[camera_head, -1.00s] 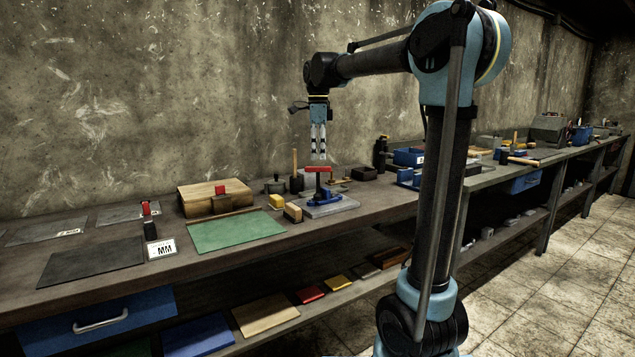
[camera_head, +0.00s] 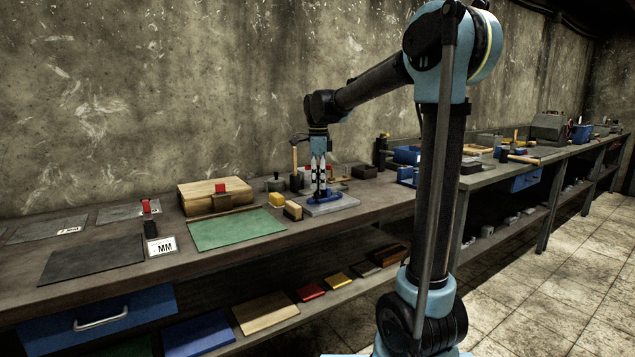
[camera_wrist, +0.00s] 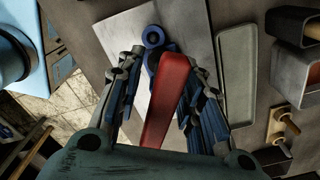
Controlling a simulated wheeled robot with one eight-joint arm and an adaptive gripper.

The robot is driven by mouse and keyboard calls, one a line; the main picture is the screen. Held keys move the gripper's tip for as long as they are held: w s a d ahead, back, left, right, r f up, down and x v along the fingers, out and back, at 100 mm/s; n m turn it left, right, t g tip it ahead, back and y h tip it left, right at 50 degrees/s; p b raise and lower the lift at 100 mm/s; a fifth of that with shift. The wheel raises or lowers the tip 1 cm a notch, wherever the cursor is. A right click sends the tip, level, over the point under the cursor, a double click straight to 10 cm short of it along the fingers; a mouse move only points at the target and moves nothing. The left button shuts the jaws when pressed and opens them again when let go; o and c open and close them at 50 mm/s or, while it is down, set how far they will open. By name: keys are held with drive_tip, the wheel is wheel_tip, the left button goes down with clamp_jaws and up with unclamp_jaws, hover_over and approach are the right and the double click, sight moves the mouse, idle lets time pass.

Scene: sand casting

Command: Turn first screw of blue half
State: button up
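The blue half (camera_head: 324,197) lies on a pale grey plate (camera_head: 345,204) on the bench; its blue end also shows in the wrist view (camera_wrist: 153,37). A red screw handle (camera_wrist: 170,95) stands out toward the wrist camera. My gripper (camera_head: 319,182) is down over the handle, pointing straight down. In the wrist view its fingers (camera_wrist: 158,98) are spread on either side of the red handle. A gap shows on the left; the right finger looks close to it, and I cannot tell whether they touch. The fingers hide the handle and much of the blue half in the head view.
A yellow block (camera_head: 277,199) and a wooden-backed brush-like block (camera_head: 293,211) sit left of the plate.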

clamp_jaws()
